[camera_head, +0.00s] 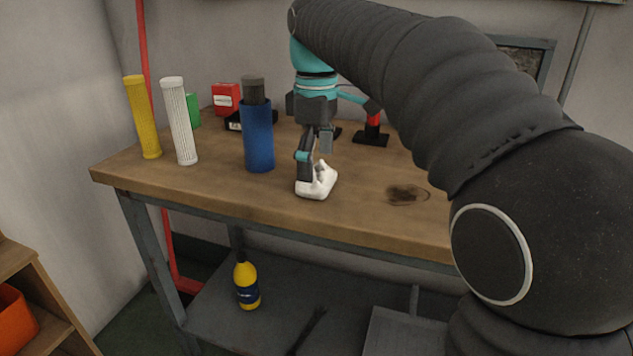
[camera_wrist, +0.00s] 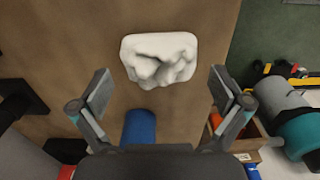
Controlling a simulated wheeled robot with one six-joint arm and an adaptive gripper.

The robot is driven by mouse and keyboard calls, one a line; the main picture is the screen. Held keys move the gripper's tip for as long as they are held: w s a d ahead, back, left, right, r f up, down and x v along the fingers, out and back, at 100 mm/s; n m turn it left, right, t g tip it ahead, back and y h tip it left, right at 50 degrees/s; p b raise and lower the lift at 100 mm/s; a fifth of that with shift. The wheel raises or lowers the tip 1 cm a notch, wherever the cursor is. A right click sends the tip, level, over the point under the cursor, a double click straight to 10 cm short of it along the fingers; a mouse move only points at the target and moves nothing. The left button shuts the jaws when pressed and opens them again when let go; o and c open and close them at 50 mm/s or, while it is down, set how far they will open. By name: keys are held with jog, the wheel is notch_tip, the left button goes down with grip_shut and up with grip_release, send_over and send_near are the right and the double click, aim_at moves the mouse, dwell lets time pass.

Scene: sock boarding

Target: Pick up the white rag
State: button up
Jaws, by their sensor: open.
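The white rag (camera_head: 318,184) lies crumpled on the wooden workbench near its front edge. In the wrist view the rag (camera_wrist: 160,58) sits at the top middle, a little beyond the fingertips and between their lines. My gripper (camera_head: 316,165) hangs over the rag from above, and one finger hides part of it in the head view. In the wrist view my gripper (camera_wrist: 163,90) has its fingers spread wide with nothing between them. I cannot tell whether a finger touches the rag.
A blue cylinder (camera_head: 259,138) stands close left of the rag. White (camera_head: 179,122) and yellow (camera_head: 142,117) cylinders stand farther left. A red box (camera_head: 226,97) is behind. A dark stain (camera_head: 406,194) marks the otherwise clear bench (camera_head: 365,215) at right. A yellow bottle (camera_head: 246,284) is below.

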aim_at(320, 167)
jog(key=shift+f, duration=0.9)
jog(key=c, duration=0.9)
jog(key=shift+r, duration=0.45)
jog(key=r, duration=0.2)
jog(key=r+p, duration=0.1)
jog(key=r, duration=0.1)
jog(key=shift+d, duration=0.3)
jog(key=s+d+r, duration=0.1)
jog(key=d+r, duration=0.1)
jog(key=d, duration=0.1)
jog(key=s+d+r, duration=0.1)
jog(key=d+r, duration=0.1)
jog(key=d, duration=0.2)
jog(key=s+d+r, duration=0.1)
jog(key=d+r, duration=0.1)
jog(key=d, duration=0.1)
jog(key=shift+d+r+p, duration=0.1)
jog(key=shift+d+p, duration=0.25)
jog(key=shift+d, duration=0.05)
